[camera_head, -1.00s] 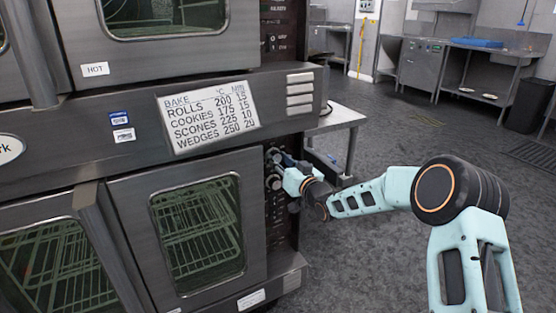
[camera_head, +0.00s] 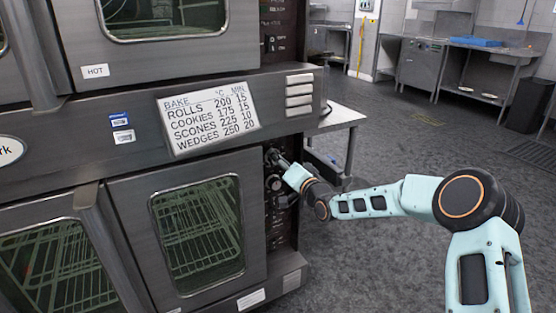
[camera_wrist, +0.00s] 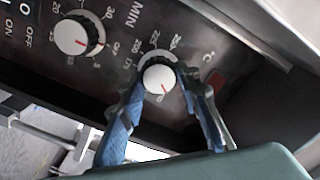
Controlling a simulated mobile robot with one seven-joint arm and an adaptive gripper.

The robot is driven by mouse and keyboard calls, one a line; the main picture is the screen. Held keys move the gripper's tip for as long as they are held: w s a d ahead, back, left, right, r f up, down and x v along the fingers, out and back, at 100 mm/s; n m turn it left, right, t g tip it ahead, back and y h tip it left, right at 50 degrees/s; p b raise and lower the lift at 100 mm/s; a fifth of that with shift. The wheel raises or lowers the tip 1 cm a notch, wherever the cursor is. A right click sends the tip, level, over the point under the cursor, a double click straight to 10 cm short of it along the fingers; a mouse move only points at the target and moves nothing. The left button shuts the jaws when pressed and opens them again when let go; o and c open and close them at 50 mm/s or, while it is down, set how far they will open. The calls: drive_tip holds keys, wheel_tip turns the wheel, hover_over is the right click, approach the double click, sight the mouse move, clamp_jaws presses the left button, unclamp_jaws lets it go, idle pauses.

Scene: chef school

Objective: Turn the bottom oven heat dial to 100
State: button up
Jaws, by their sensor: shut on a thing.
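The heat dial (camera_wrist: 158,79) is a white knob with a red mark, under a °C scale on the dark panel in the wrist view. Its mark points down and slightly right in that picture; the number there is too hidden and blurred to read. My gripper (camera_wrist: 162,86) is shut on this dial, with a blue-padded finger on each side. In the head view my gripper (camera_head: 278,160) reaches the panel right of the lower oven (camera_head: 135,225) door, and its fingers mostly hide the dial.
A white timer dial (camera_wrist: 80,36) marked MIN sits beside the heat dial in the wrist view. The bake chart (camera_head: 210,117) is above the lower oven. A small table (camera_head: 337,117) stands right behind the oven. The floor to the right is open.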

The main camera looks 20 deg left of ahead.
drive_tip(key=shift+f+m, duration=0.15)
drive_tip(key=shift+m, duration=2.05)
drive_tip(key=o, duration=1.2)
drive_tip(key=shift+c, duration=0.2)
drive_tip(key=v, duration=1.2)
